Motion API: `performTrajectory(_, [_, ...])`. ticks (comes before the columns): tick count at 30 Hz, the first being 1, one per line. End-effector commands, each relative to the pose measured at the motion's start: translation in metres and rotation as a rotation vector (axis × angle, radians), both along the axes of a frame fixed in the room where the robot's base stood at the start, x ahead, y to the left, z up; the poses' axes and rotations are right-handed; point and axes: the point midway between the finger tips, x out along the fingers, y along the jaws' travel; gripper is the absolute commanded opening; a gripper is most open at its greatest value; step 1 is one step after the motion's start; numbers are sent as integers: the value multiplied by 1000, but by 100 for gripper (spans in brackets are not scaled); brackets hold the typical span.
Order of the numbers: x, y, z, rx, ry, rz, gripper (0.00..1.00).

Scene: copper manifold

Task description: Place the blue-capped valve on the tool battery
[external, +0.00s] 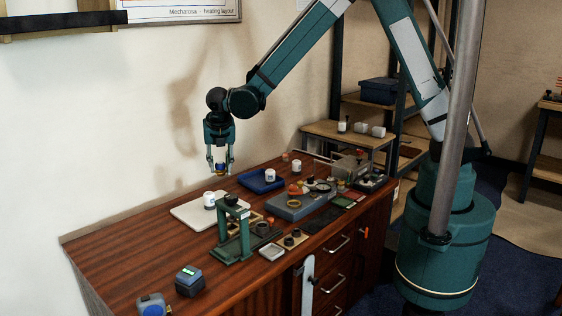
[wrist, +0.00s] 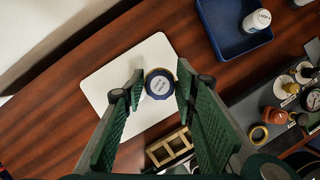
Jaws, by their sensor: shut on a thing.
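My gripper (external: 220,170) is shut on the blue-capped valve (external: 221,167), holding it in the air above the white board. In the wrist view the valve (wrist: 159,84) sits between the fingertips (wrist: 160,88), its round blue cap with a pale label facing the camera and a brass-coloured rim around it. A dark block with blue sides and a lit green panel (external: 190,281) stands at the near left of the bench. A blue-grey block (external: 152,305) is beside it, partly cut off by the picture edge. I cannot tell which is the tool battery. Neither shows in the wrist view.
A white jar (external: 210,201) stands on the white board (external: 186,215). A green press frame (external: 236,232) rises nearby, between the board and the bench front. A blue tray (external: 257,187) holds another jar. Small parts crowd the right side. The left bench top is mostly clear.

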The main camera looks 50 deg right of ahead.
Motion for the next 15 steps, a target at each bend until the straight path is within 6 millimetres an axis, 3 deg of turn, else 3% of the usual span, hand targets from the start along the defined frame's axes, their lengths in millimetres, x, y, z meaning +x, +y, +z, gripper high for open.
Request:
performTrajectory(3, [-14, 33, 2, 0, 0, 31, 15])
performTrajectory(15, [-68, 133, 9, -1, -1, 119, 15])
